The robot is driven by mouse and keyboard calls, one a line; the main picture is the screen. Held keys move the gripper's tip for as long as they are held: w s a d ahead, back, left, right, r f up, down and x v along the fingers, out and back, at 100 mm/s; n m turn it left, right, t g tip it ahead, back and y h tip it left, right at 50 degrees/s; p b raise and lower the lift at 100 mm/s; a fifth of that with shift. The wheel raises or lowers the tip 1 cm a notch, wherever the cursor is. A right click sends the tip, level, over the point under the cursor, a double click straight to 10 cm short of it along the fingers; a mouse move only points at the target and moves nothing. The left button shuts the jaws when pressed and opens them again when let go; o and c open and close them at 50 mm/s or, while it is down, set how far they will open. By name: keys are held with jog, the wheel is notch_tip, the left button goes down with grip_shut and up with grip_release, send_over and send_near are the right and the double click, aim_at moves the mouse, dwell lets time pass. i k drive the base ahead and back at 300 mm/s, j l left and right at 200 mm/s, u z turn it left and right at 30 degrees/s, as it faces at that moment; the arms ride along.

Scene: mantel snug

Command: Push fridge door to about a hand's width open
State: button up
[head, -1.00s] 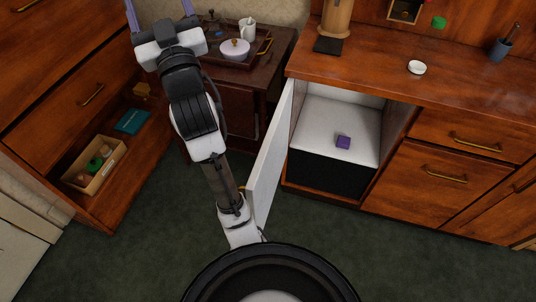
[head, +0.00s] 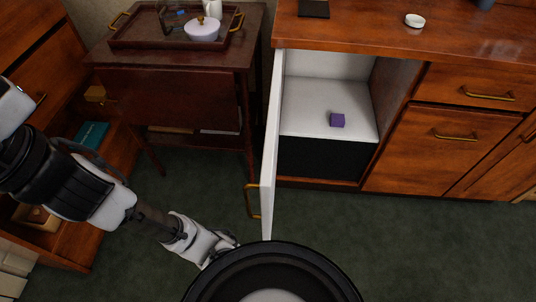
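The fridge door (head: 271,150) stands wide open at the centre of the head view, seen nearly edge-on, jutting from the cabinet's left side toward me. Its brass handle (head: 252,201) is on the left, outer face near the free edge. The fridge's white interior (head: 310,95) is open to view, with a purple block (head: 337,120) on its floor above a black lower panel. My gripper is beyond the left edge, out of view.
A dark side table (head: 170,85) with a tray (head: 130,43) and white lidded pot (head: 203,30) stands left of the fridge. The wooden counter (head: 400,40) runs above and right. An open shelf unit is at left. Green carpet (head: 400,240) is clear at lower right.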

aim_at(266, 186)
jog(key=j+z, duration=0.3)
jog(key=j, duration=0.25)
jog(key=j+z, duration=0.3)
jog(key=j, duration=0.3)
jog(key=k+j+z, duration=0.1)
jog(key=k, duration=0.55)
